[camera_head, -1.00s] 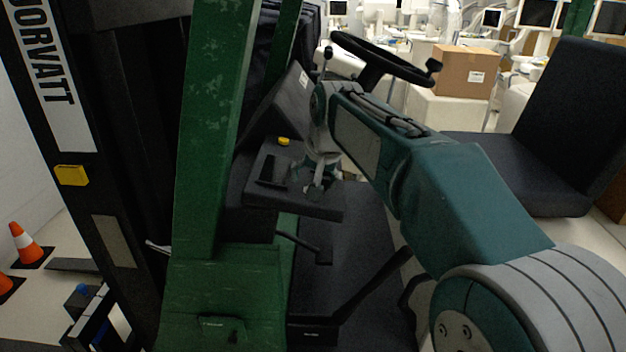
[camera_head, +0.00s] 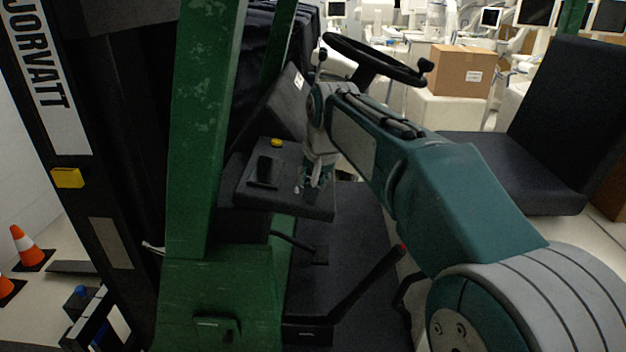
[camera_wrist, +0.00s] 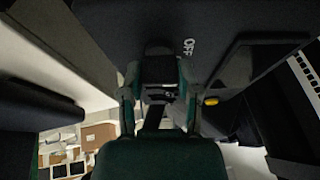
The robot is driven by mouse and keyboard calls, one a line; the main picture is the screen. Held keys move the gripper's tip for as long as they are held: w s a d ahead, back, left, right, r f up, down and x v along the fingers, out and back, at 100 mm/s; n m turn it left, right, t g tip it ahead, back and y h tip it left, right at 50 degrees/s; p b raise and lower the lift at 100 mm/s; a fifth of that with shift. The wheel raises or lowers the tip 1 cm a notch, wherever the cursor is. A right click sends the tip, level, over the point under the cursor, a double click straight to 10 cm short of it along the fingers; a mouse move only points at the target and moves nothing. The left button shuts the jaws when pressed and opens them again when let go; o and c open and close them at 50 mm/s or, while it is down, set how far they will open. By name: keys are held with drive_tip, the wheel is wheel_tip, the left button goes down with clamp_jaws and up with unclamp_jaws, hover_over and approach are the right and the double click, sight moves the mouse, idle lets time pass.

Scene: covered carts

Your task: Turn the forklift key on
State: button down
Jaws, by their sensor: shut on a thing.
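The forklift console (camera_head: 285,200) is a dark panel beside the green post. My gripper (camera_head: 313,185) is at the console's right part, under my arm. In the wrist view my gripper (camera_wrist: 160,98) has its two fingers on either side of the dark key (camera_wrist: 160,70) and is shut on it. In the head view the fingers hide the key.
The steering wheel (camera_head: 375,58) is behind my arm, and the seat (camera_head: 515,165) is at right. The green post (camera_head: 203,130) stands close at left. A red-tipped lever (camera_head: 380,275) rises below.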

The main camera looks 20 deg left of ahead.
drive_tip(key=shift+a+f, duration=0.1)
drive_tip(key=shift+f, duration=0.1)
drive_tip(key=m+h, duration=0.2)
drive_tip(key=m, duration=0.3)
drive_tip(key=shift+m, duration=0.4)
drive_tip(key=m+g+h, duration=0.1)
drive_tip(key=m+h, duration=0.1)
drive_tip(key=m, duration=0.3)
drive_tip(key=shift+s, duration=0.1)
drive_tip(key=shift+m, duration=0.3)
drive_tip(key=shift+c, duration=1.6)
unclamp_jaws()
drive_tip(key=shift+a, duration=0.15)
drive_tip(key=shift+r, duration=0.1)
